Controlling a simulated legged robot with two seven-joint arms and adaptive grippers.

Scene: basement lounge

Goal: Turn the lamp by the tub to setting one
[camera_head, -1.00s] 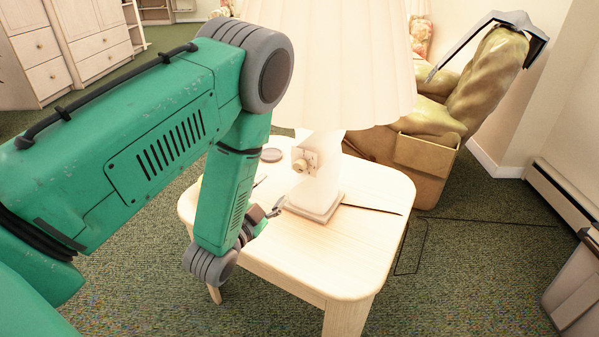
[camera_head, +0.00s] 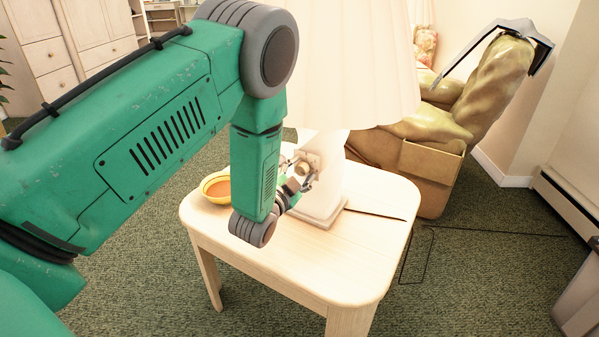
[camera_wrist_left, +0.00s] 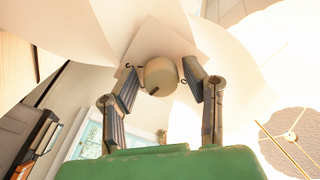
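The lamp has a pleated cream shade (camera_head: 355,60) and a white base (camera_head: 326,185), standing upright on a pale wooden side table (camera_head: 350,270). A round cream knob (camera_head: 302,169) sticks out of a square plate on the base. It is large in the left wrist view (camera_wrist_left: 161,78), with a dark mark on its face. My left gripper (camera_head: 303,178) is at the knob. In the wrist view its two fingers (camera_wrist_left: 163,80) are spread on either side of the knob, with small gaps; contact cannot be told. A yellow-rimmed bowl (camera_head: 216,187) is partly hidden behind my forearm. My right gripper is out of view.
A tan recliner (camera_head: 430,140) stands behind the table at right, with a dark angular object (camera_head: 510,28) on its back. Pale drawers (camera_head: 50,65) stand at far left. The table's front and right are clear. A dark cord runs along the carpet at right.

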